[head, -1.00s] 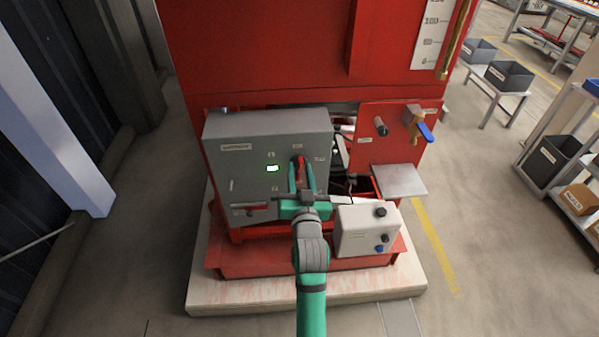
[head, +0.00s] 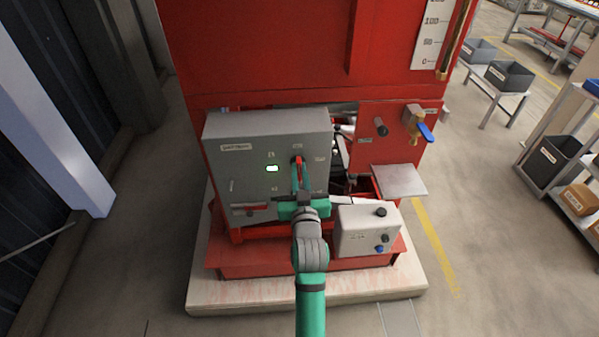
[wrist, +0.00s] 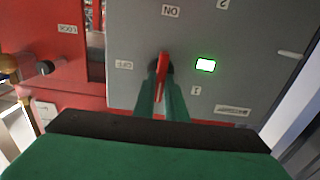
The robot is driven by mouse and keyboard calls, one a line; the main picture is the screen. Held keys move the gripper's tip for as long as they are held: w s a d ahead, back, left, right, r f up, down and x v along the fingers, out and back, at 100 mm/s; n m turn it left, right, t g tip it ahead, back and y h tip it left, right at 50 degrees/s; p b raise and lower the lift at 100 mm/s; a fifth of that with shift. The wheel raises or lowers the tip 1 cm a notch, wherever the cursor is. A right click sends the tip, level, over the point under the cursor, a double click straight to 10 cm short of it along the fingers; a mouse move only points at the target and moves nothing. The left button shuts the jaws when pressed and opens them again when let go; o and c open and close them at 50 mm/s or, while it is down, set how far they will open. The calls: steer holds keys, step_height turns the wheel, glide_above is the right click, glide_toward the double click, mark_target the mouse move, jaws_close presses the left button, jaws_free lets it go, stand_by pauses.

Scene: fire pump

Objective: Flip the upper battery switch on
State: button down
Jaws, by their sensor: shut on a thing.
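The grey control box (head: 232,178) is mounted on the red pump unit, with a lit green display (head: 272,168) on its front. To the right of the display is a switch with a red handle (head: 298,165). In the wrist view the red handle (wrist: 163,68) lies between the fingers of my gripper (wrist: 161,98), which are shut on it. The wrist view shows the panel about upside down, with an ON label (wrist: 171,11) and an OFF label (wrist: 123,65) near the switch. In the head view my gripper (head: 301,180) covers the area below the switch.
A light grey box (head: 362,232) with dark knobs and a blue knob stands just right of my arm. A red lever (head: 249,207) is at the box's lower left. A brass valve with a blue handle (head: 425,132) and a grey shelf plate (head: 399,181) are to the right.

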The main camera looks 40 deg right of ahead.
steer(key=c, duration=1.8)
jaws_free()
steer(key=v, duration=1)
steer(key=shift+s+a, duration=0.3)
steer(key=shift+f, duration=0.1)
